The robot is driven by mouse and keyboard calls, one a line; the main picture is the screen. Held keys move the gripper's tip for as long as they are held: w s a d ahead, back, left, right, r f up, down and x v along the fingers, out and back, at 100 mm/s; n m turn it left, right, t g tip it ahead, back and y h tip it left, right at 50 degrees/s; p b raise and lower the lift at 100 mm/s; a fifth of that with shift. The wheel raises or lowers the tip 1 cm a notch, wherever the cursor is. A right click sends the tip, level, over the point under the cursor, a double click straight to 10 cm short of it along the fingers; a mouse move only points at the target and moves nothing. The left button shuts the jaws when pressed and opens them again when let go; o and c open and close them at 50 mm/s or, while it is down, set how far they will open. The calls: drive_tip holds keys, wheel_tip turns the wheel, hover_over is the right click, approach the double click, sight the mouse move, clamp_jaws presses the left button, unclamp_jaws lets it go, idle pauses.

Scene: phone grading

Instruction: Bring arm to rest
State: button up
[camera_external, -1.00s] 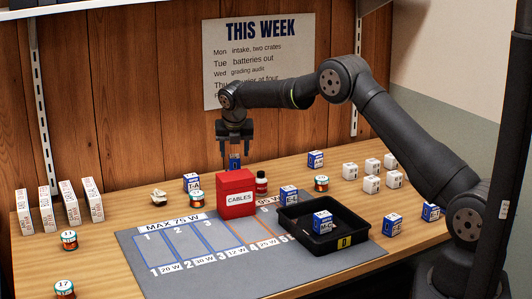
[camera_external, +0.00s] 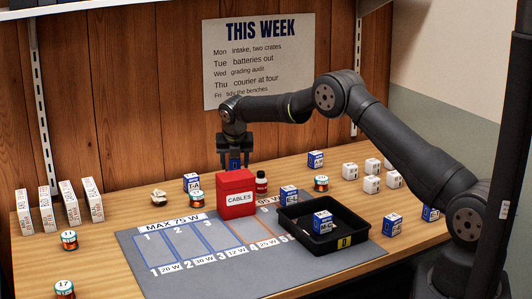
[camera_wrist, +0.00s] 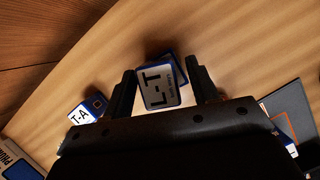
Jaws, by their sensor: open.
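My gripper (camera_external: 235,158) hangs low over the bench behind the red CABLES box (camera_external: 236,193). Its two fingers (camera_wrist: 161,82) are open on either side of a blue-and-white box labelled L-T (camera_wrist: 160,86). A narrow gap shows between this box and the right finger; whether the left finger touches it I cannot tell. A blue edge of what looks like another box shows just behind it in the wrist view. In the external view only a bit of blue (camera_external: 235,162) shows between the fingers; the red box hides what is below.
A blue T-A box (camera_external: 192,183) stands left of the gripper, also in the wrist view (camera_wrist: 83,112). A small dark-red bottle (camera_external: 261,183) stands close on the right. A black tray (camera_external: 289,237) holding a blue box and the grey marked mat (camera_external: 205,275) lie in front.

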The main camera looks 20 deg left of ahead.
wheel_tip(320, 180, up, 4)
drive_tip(key=shift+r, duration=0.15)
drive_tip(key=w+d+r, duration=0.5)
drive_tip(key=d+r, duration=0.3)
drive_tip(key=d, duration=0.3)
drive_tip(key=w+d+f+m+h, duration=0.15)
drive_tip(key=d+m, duration=0.25)
drive_tip(key=d, duration=0.7)
drive_tip(key=d+f+m+h, duration=0.2)
drive_tip(key=d+m, duration=0.2)
drive_tip(key=d, duration=0.7)
drive_tip(key=s+d+f+m+h, duration=0.1)
drive_tip(key=s+d+f+m, duration=0.1)
drive_tip(key=d, duration=0.6)
drive_tip(key=s+d+f+m+g+h, duration=0.1)
drive_tip(key=s+d+m, duration=0.3)
drive_tip(key=d, duration=0.4)
drive_tip(key=shift+s+f+m, duration=0.3)
drive_tip(key=shift+s+f, duration=0.25)
drive_tip(key=shift+s, duration=0.35)
